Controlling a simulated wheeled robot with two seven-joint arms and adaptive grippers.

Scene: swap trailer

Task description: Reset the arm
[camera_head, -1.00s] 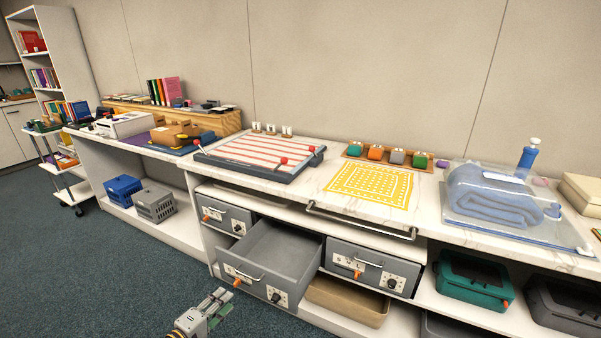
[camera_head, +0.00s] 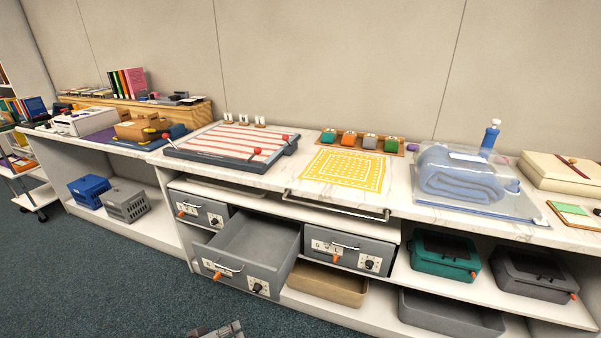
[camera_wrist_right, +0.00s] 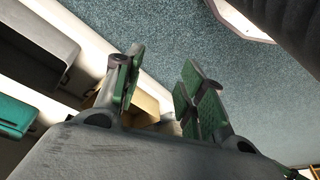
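My right gripper (camera_wrist_right: 160,88) shows in the right wrist view with its two green-padded fingers apart and nothing between them. It hangs in front of the lower shelves, with the floor beyond. It is not in the head view. A small part of what appears to be my left gripper (camera_head: 216,331) shows at the bottom edge of the head view, over the floor in front of the pulled-out grey drawer (camera_head: 250,250). Its fingers are mostly cut off, so I cannot tell how far apart they are. No held object shows in either view.
The open drawer juts out from the long marble-topped counter (camera_head: 420,203). A closed grey drawer (camera_head: 348,250), tan bin (camera_head: 328,284), teal case (camera_head: 443,256) and grey bin (camera_head: 450,315) sit on the shelves. The carpeted floor (camera_head: 110,270) at left is clear.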

